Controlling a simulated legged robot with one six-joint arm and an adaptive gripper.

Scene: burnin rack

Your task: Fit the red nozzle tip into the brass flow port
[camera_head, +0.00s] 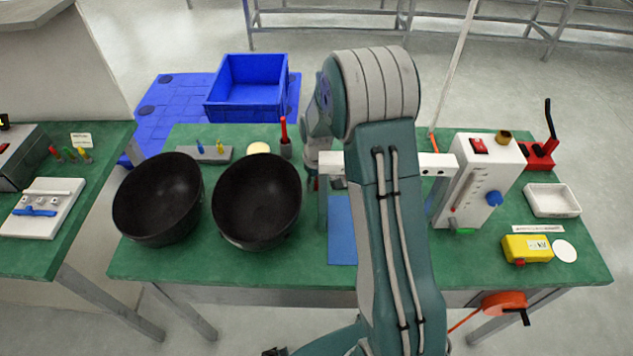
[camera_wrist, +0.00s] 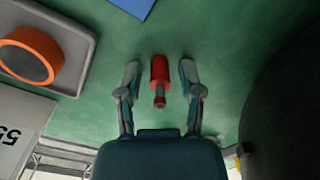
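The red nozzle tip (camera_wrist: 160,72) shows in the wrist view over the green table, with a wide red body and a narrower part. I cannot tell whether it stands or lies. My gripper (camera_wrist: 160,78) is open, one finger on each side of it, with a gap on both sides. In the head view my arm hides most of this spot; only a small bit of red shows by my gripper (camera_head: 316,182). A brass-coloured round port (camera_head: 504,137) sits on top of the white instrument box (camera_head: 477,185) on the right of the table, apart from my gripper.
Two black bowls (camera_head: 258,203) (camera_head: 158,200) stand left of my arm; one looms at the right of the wrist view (camera_wrist: 285,115). A grey tray (camera_wrist: 88,55) holds an orange ring (camera_wrist: 50,50). A blue mat (camera_head: 342,230) lies beside my arm. A yellow box (camera_head: 527,248) lies front right.

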